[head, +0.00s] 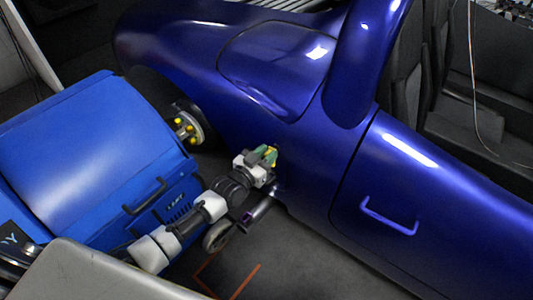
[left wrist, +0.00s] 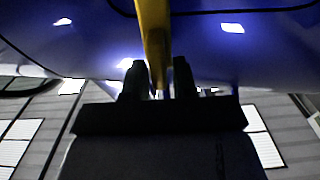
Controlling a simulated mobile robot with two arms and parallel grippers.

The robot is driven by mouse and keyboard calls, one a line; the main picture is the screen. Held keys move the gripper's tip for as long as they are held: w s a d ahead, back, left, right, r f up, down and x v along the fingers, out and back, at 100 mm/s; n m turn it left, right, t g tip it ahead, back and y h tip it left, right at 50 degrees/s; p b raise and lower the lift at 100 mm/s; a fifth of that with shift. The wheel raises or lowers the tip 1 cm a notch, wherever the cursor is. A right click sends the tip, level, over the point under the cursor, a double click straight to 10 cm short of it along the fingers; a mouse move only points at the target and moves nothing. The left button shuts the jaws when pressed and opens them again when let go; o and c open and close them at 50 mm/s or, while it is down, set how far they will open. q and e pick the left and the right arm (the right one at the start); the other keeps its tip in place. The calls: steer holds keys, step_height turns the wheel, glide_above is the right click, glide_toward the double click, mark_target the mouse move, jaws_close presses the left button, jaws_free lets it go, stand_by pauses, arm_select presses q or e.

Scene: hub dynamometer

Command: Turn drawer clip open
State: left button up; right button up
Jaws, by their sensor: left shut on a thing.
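My left gripper (head: 266,161) is beside the lower flank of a glossy blue car body (head: 300,150), in the middle of the head view. It is shut on a narrow yellow piece (left wrist: 152,35), which runs up from between the two dark fingers in the left wrist view. In the head view yellow and green show at the fingertips. I cannot tell for sure whether this piece is the drawer clip, nor whether it is fixed to the car. No drawer can be made out. My right gripper is not in view.
A blue dynamometer unit (head: 90,150) with a dark handle (head: 144,197) stands at left, close to my left arm. A wheel hub with yellow nuts (head: 186,128) is between it and the car. A blue door handle (head: 390,217) sticks out at right. Dark floor (head: 320,265) is clear below.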

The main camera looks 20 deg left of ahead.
arm_select(q)
steer(key=m, duration=0.1)
steer(key=m+p, duration=0.1)
steer(key=m, duration=0.1)
steer(key=m+p, duration=0.1)
steer(key=shift+s+d+m, duration=0.15)
steer(key=shift+d+m, duration=0.15)
steer(key=shift+m, duration=0.1)
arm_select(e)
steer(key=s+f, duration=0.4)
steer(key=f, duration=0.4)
arm_select(q)
steer(key=m, duration=0.3)
steer(key=f+m, duration=0.1)
steer(key=m, duration=0.6)
steer(key=shift+s+d+f+m+b, duration=0.15)
steer(key=shift+d+m+b, duration=0.15)
steer(key=shift+d, duration=0.05)
steer(key=shift+f+m+b, duration=0.1)
steer(key=shift+m+b, duration=0.3)
steer(key=shift+m, duration=0.8)
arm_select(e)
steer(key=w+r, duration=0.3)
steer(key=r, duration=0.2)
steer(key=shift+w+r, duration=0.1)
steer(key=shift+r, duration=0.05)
arm_select(q)
steer(key=o, duration=0.7)
